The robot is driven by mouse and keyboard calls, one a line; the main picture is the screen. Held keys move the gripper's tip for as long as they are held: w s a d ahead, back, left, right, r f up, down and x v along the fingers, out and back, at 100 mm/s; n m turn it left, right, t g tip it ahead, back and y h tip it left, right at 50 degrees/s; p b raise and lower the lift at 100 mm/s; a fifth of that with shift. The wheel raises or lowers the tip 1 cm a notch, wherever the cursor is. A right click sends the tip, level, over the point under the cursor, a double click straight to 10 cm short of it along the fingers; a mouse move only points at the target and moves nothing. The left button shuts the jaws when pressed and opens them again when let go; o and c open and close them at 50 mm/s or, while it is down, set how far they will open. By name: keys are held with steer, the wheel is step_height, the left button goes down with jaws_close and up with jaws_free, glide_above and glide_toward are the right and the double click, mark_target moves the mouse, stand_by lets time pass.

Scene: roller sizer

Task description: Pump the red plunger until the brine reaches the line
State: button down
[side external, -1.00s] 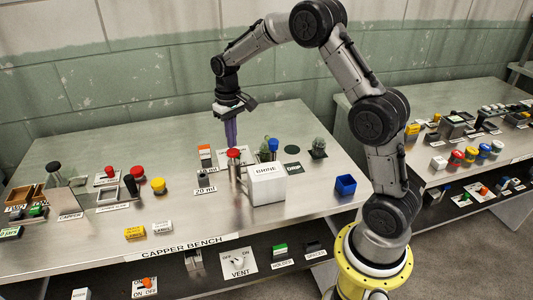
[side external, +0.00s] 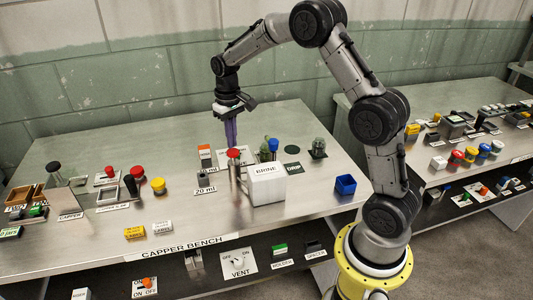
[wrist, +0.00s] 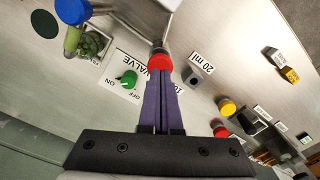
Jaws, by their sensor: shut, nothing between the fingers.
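The red plunger (side external: 233,154) is a red cap on a metal post at the left of the white box labelled BRINE (side external: 268,186). In the wrist view the red cap (wrist: 160,61) lies just beyond my fingertips. My gripper (side external: 231,145) is shut and empty, pointing down with its purple fingers at the cap. I cannot tell whether the tips touch it. A "20 ml" label (side external: 205,190) stands left of the plunger. The brine level and the line cannot be made out.
A green valve knob (wrist: 129,78) on a white plate is close to the fingers. Red and yellow buttons (side external: 158,186) are at left. The front middle bench is mostly clear.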

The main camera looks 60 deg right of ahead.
mark_target(233, 151)
steer(key=shift+f, duration=0.15)
steer(key=shift+f, duration=0.7)
steer(key=shift+f, duration=0.95)
steer(key=shift+r, duration=1.8)
steer(key=shift+r, duration=0.1)
steer(key=shift+r, duration=2.4)
